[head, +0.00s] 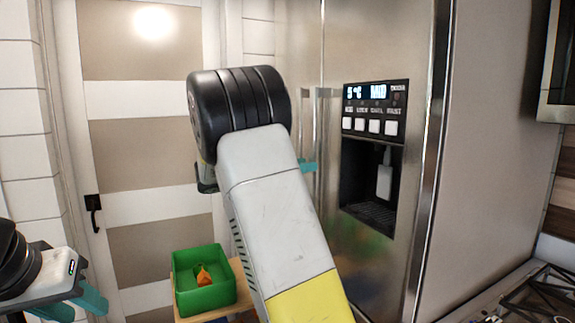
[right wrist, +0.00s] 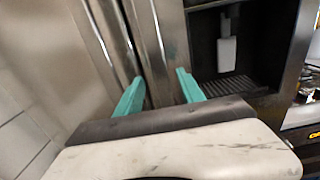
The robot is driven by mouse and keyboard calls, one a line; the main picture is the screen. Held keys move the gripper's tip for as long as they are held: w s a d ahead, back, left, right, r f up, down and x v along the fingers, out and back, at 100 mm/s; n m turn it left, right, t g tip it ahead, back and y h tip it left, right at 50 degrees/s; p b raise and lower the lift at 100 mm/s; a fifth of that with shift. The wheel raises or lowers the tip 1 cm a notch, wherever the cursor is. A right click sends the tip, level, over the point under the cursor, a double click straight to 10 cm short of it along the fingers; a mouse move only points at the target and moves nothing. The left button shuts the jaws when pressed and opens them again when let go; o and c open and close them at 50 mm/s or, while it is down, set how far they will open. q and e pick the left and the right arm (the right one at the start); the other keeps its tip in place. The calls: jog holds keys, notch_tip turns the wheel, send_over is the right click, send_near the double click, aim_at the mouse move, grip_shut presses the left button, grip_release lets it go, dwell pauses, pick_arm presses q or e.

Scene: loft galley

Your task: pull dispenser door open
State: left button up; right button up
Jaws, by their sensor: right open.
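The dispenser door (head: 345,50) is the steel fridge door with the dark dispenser recess and lit panel; it looks closed. Two upright bar handles stand side by side near its left edge. The dispenser door's handle (right wrist: 150,45) runs down between the teal fingers of my right gripper (right wrist: 160,88) in the right wrist view. The fingers are apart; I cannot tell whether they touch the bar. In the head view my right arm hides most of this gripper. My left gripper (head: 75,305) is low at the far left, fingers apart, empty.
A green bin (head: 205,280) with an orange item stands on a small wooden stand (head: 245,285) left of the fridge. A panelled door (head: 145,150) is behind it. A stove grate (head: 540,295) lies at the lower right.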

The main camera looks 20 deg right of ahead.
jog(key=d, duration=0.3)
jog(key=shift+w+d, duration=0.1)
jog(key=shift+d, duration=0.1)
jog(key=shift+c, duration=0.4)
grip_shut()
dwell(0.9)
